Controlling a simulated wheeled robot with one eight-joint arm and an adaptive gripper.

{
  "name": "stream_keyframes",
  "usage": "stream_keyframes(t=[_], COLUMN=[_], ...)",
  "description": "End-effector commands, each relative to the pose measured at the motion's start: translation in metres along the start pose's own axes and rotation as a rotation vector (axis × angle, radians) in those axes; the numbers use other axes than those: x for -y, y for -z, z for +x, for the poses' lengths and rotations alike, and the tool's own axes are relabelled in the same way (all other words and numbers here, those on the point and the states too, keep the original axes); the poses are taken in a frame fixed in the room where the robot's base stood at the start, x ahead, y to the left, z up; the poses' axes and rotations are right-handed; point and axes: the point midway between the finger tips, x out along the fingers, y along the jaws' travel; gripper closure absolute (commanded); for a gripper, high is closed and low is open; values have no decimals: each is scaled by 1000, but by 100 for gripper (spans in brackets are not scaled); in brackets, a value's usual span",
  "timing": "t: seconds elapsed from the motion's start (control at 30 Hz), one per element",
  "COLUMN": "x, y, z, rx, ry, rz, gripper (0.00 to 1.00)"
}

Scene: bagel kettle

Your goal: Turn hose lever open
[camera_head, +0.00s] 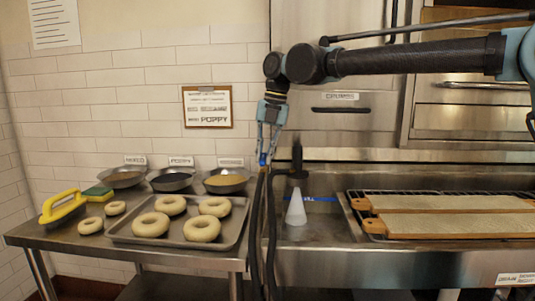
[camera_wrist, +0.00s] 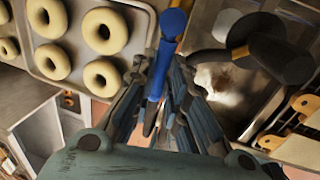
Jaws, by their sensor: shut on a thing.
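The blue hose lever (camera_wrist: 162,70) runs between my gripper's fingers in the wrist view, its rounded blue end beyond the fingertips. A small blue part of it (camera_head: 263,160) shows at the fingertips in the head view. My gripper (camera_wrist: 163,88) is shut on the lever; in the head view my gripper (camera_head: 266,150) points down at the top of dark hoses (camera_head: 270,220). A black nozzle (camera_head: 297,168) stands right of it, also in the wrist view (camera_wrist: 270,55). A white cone (camera_head: 296,208), perhaps water, shows below the nozzle. The fingers hide part of the lever.
A tray (camera_head: 118,238) with several bagels lies on the left table. Behind it are three bowls (camera_head: 171,180). A yellow-handled tool (camera_head: 62,205) is at far left. Wooden boards (camera_head: 450,203) lie on a rack at right. A steel sink basin (camera_head: 325,225) is below the nozzle.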

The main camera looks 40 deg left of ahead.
Motion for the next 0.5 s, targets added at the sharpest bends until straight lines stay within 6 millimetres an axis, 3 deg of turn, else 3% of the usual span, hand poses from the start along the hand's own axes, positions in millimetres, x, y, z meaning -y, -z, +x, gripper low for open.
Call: stream_keyframes(t=[0.1,0.13,0.2,0.5], x=[0,0,0,-1], y=[2,2,2,2], z=[0,0,0,0], rx=[-3,-3,-3,-2], ry=[2,2,2,2], rz=[-2,-2,-2,-2], gripper=[100,84,68,66])
